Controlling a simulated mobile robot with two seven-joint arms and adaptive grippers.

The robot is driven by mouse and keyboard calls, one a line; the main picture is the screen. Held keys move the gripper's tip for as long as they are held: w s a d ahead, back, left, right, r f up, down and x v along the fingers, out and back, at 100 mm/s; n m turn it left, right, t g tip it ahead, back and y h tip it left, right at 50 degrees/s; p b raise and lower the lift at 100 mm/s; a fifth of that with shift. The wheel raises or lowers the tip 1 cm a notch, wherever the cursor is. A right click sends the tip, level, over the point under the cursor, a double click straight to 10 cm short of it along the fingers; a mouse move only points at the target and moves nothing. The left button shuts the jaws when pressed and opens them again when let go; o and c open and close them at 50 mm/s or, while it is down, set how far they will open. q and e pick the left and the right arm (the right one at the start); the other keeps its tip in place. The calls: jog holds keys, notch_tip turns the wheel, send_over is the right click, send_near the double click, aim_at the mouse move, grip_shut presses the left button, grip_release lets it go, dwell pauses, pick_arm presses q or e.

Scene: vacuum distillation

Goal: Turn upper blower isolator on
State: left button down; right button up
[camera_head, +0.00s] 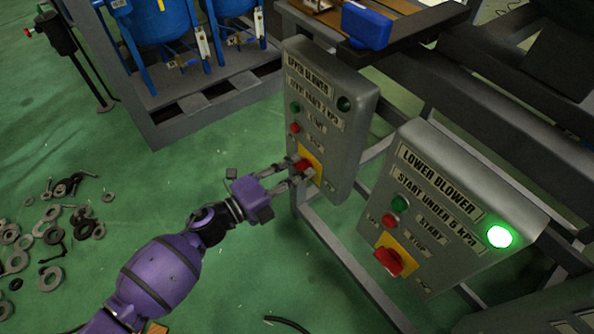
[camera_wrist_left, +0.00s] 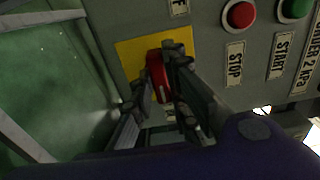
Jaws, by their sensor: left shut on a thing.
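The upper blower box (camera_head: 331,112) is a grey panel with a dark green lamp (camera_head: 344,104), a green start button (camera_head: 295,107) and a red stop button (camera_head: 294,128). Its isolator is a red knob (camera_head: 303,166) on a yellow plate (camera_head: 318,162) low on the box. My left gripper (camera_head: 294,174) reaches in from the left and is shut on the knob. In the left wrist view the red knob (camera_wrist_left: 157,75) sits between the fingers against the yellow plate (camera_wrist_left: 130,55). Its far part is hidden by a finger. My right gripper is not in view.
The lower blower box (camera_head: 450,200) stands at the right with a lit green lamp (camera_head: 499,236) and its own red isolator (camera_head: 388,261). Blue tanks (camera_head: 158,22) stand at the back left. Loose metal rings and bolts (camera_head: 50,215) lie on the green floor at left.

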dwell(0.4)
pick_arm(q)
jog(key=c, duration=1.7)
grip_release()
jog(key=v, duration=1.2)
